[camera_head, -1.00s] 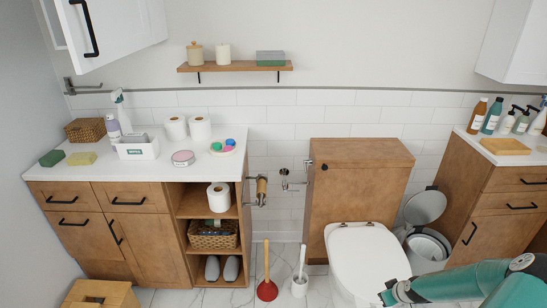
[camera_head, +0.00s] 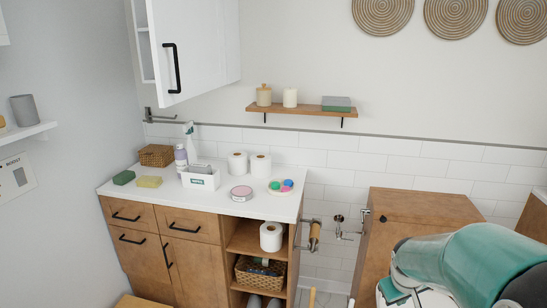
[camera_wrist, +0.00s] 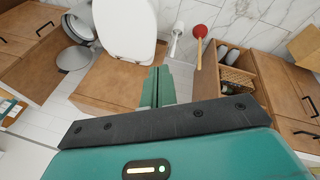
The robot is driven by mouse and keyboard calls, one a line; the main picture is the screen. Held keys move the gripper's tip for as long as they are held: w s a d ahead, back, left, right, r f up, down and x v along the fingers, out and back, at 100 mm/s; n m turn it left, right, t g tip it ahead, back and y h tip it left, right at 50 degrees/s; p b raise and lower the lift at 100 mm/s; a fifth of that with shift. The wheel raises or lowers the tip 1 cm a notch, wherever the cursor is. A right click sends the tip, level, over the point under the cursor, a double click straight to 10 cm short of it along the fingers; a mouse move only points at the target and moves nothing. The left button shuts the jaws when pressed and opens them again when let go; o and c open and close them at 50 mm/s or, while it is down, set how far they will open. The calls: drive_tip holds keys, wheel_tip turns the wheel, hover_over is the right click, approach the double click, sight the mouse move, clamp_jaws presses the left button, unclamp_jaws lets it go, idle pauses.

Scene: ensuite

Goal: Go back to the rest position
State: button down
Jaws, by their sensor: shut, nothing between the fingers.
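My gripper shows in the wrist view (camera_wrist: 157,86), with its two green fingers together and nothing between them. It points down in front of the wooden toilet cistern box (camera_wrist: 105,80), with the white toilet lid (camera_wrist: 125,28) beyond the fingertips. In the head view my teal arm fills the lower right, in front of the wooden cistern box (camera_head: 425,205). The fingertips are hidden there.
A wooden cabinet (camera_head: 185,262) with a white counter (camera_head: 225,203) stands left, holding toilet rolls, a caddy and sponges. An open white wall cabinet door (camera_head: 185,50) hangs above. A wooden shelf (camera_head: 300,112) is on the wall. A red plunger (camera_wrist: 199,31) stands on the floor.

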drive_tip(key=s+a+r+t+y, duration=0.1)
drive_tip(key=s+a+r, duration=0.6)
drive_tip(key=a, duration=0.3)
drive_tip(key=s+a+r+m+t+y, duration=0.1)
drive_tip(key=s+a+r, duration=0.5)
drive_tip(key=s+a, duration=0.2)
drive_tip(key=shift+a+r+y, duration=0.4)
drive_tip(key=shift+a, duration=0.75)
drive_tip(key=shift+d+m, duration=0.15)
drive_tip(key=shift+m, duration=0.15)
